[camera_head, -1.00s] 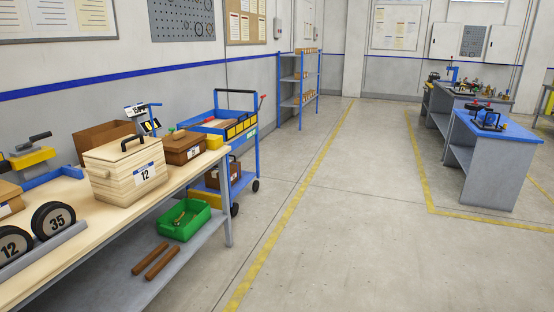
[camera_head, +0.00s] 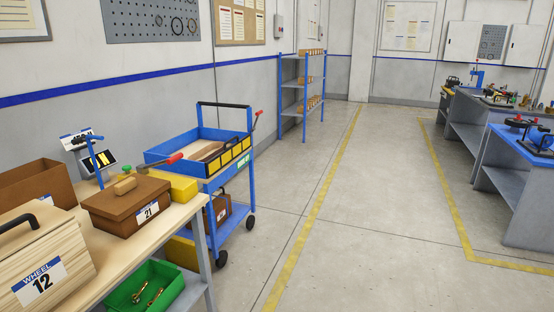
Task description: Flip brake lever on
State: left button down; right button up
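A blue cart (camera_head: 183,149) with a dark push handle stands past the end of the wooden workbench. A lever with a red grip (camera_head: 257,113) sticks up at the cart's far right corner, tilted up and to the right. A second red-gripped lever (camera_head: 168,160) shows just behind the brown box on the bench; I cannot tell what it is fixed to. No label marks either one as the brake lever. Neither of my grippers is in view.
The wooden workbench (camera_head: 180,222) runs along the left, with a wheel crate (camera_head: 42,268) and a brown box (camera_head: 125,205) on it. A green bin (camera_head: 145,287) sits below. The floor right of the cart is clear. Blue-topped tables (camera_head: 525,148) stand at right.

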aim_at(260, 112)
jog(key=i, duration=4.5)
